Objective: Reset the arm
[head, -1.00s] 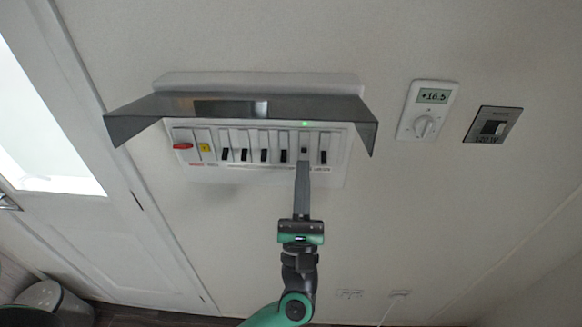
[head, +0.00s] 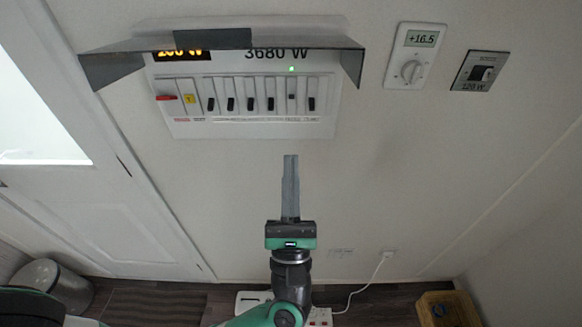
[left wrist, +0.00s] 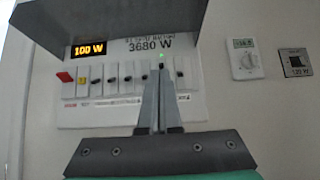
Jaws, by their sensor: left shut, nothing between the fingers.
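My left gripper (head: 290,158) is shut and empty, its fingers pointing up at the wall below the switch panel (head: 240,127), with a visible gap in the head view. In the left wrist view its closed fingers (left wrist: 158,88) overlap the panel (left wrist: 85,112) and hide part of the switch row. The panel has a red switch (head: 166,98), a yellow one (head: 190,99) and several black rockers. The rocker under the green light (head: 291,69) sits differently from its neighbours. My right gripper is not in view.
A grey hood (head: 110,68) juts out above the panel. An amber display (left wrist: 90,49) shows 100 W in the wrist view. A thermostat (head: 412,55) and a wall switch (head: 480,70) are at right. Below are a bin (head: 55,283), a cable (head: 352,298) and a wooden box (head: 447,308).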

